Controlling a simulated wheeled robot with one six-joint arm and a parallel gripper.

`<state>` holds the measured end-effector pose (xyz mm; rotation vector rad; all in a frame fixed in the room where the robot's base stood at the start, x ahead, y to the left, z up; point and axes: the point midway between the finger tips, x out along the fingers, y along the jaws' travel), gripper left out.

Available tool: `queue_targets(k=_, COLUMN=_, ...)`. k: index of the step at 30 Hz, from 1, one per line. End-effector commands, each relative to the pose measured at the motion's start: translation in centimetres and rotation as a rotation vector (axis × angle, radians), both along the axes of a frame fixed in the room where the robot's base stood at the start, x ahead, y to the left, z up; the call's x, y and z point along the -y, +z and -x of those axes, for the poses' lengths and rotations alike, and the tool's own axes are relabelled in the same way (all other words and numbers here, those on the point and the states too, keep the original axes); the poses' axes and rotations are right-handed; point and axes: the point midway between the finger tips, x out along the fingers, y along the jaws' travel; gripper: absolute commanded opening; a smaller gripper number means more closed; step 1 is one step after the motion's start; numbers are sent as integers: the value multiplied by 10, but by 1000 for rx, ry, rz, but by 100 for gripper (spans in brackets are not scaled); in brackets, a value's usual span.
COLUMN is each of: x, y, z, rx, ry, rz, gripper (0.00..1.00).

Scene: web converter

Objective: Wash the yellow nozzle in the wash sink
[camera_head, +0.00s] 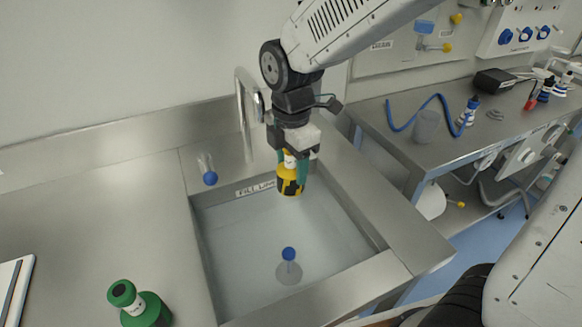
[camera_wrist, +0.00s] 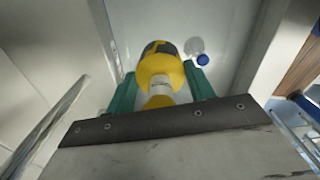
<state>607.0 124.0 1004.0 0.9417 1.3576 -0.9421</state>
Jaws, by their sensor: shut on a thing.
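The yellow nozzle (camera_head: 289,181), with black markings and a white neck, hangs in my gripper (camera_head: 294,166) above the back part of the wash sink (camera_head: 411,228). My gripper's green fingers are shut on it. In the wrist view, the yellow nozzle (camera_wrist: 160,67) lies between the green fingers of my gripper (camera_wrist: 160,80), its far end toward the sink. The sink basin has a pale, water-like surface. Whether the nozzle's lower end touches it is hard to tell; it looks above it.
A blue-topped plug or knob (camera_head: 288,254) stands in the basin. A curved faucet (camera_head: 243,105) and a blue-knobbed lever (camera_head: 210,178) are at the back rim. A bench (camera_head: 425,155) with a blue hose (camera_head: 420,108) stands right.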

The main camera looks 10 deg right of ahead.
Motion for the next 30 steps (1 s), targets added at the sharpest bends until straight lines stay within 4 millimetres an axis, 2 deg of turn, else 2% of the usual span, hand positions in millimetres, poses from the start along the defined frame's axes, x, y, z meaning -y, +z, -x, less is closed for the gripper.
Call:
queue_targets(k=7, x=0, y=-6, z=0, rx=-1, ry=0, rz=0, gripper=28)
queue_targets(k=30, x=0, y=-84, z=0, rx=-2, ry=0, rz=1, gripper=28)
